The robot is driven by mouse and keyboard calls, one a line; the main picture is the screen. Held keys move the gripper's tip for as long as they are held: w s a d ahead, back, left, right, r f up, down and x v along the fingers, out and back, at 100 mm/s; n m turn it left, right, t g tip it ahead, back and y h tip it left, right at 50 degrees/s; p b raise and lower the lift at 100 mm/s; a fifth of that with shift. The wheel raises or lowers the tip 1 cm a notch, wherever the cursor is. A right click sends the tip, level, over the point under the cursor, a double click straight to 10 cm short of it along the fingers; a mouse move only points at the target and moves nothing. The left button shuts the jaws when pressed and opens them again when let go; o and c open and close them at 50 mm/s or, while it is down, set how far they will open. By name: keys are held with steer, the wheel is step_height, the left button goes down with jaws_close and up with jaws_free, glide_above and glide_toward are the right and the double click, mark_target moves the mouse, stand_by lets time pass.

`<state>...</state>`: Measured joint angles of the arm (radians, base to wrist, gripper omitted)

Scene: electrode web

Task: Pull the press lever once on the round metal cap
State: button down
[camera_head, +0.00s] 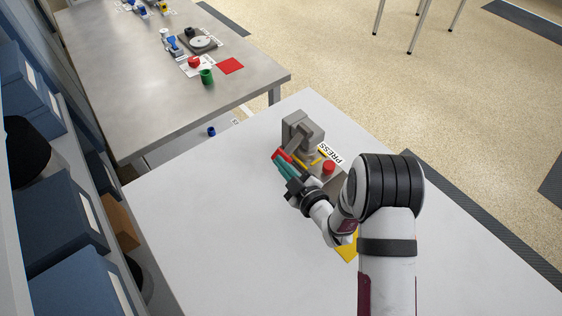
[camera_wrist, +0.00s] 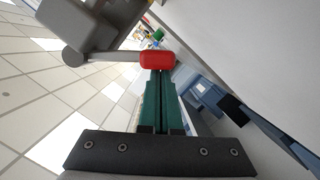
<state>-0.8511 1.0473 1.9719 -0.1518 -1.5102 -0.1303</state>
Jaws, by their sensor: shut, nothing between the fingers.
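The grey press (camera_head: 303,128) stands on the near white table. Its lever arm ends in a red grip (camera_head: 281,155), and the grip also shows in the wrist view (camera_wrist: 157,60). My gripper (camera_head: 280,163) has green fingers pressed together and empty. In the wrist view the fingertips (camera_wrist: 160,73) are right at the red grip and overlap its lower edge; I cannot tell if they touch. The lever arm slants from the press body down to the grip. I cannot make out a round metal cap under the press; my arm and the lever cover part of that area.
A red knob (camera_head: 328,167) and a "PRESS" label (camera_head: 331,152) are right of the press. A yellow patch (camera_head: 347,251) lies under my arm. Another table (camera_head: 130,80) holds several small items. Blue bins (camera_head: 65,215) line the left. The white table's left side is clear.

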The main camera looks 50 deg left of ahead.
stand_by(0.6)
steer(key=s+d+r, duration=0.4)
steer(key=d+r, duration=0.1)
steer(key=d, duration=0.4)
steer(key=shift+d, duration=0.35)
steer(key=shift+f, duration=0.1)
